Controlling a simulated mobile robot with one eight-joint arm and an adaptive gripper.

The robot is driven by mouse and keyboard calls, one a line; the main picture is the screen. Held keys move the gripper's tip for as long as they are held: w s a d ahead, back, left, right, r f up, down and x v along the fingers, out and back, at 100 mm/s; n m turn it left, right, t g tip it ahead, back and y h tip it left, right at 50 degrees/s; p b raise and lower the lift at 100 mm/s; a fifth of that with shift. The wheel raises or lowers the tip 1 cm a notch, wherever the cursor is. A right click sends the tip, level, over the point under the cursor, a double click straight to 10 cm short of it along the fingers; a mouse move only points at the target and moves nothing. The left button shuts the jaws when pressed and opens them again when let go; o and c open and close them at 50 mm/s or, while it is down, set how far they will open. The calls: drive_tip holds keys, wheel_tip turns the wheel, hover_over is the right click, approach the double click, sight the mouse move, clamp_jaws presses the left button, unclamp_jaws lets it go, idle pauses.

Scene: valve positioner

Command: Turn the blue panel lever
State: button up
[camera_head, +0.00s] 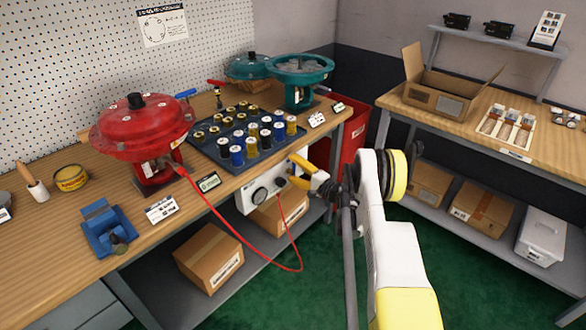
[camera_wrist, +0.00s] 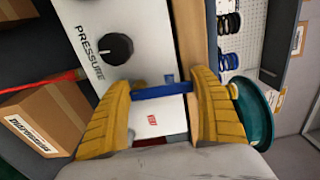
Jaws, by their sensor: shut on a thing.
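The white panel (camera_wrist: 125,42) with a black knob (camera_wrist: 117,48) marked PRESSURE fills the upper middle of the wrist view. In the head view the panel (camera_head: 247,203) hangs below the front edge of the bench. The blue lever (camera_wrist: 160,91) spans the space between my yellow fingers in the wrist view, and a short blue stub shows just above it. My gripper (camera_wrist: 163,96) is shut on the lever, one finger at each end. In the head view my gripper (camera_head: 311,176) is at the panel's right side, and the lever is hidden there.
A red hose (camera_head: 238,223) loops from the red actuator (camera_head: 143,125) to the panel. A tray of spools (camera_head: 212,153) and a teal actuator (camera_head: 299,70) stand on the bench. Boxes (camera_head: 208,257) lie on the shelf below. Green floor is open in front.

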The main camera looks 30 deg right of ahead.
drive_tip(key=shift+n, duration=0.3)
drive_tip(key=o, duration=1.2)
drive_tip(key=shift+c, duration=0.2)
drive_tip(key=shift+s, duration=0.1)
drive_tip(key=v, duration=0.7)
drive_tip(key=shift+s, duration=0.15)
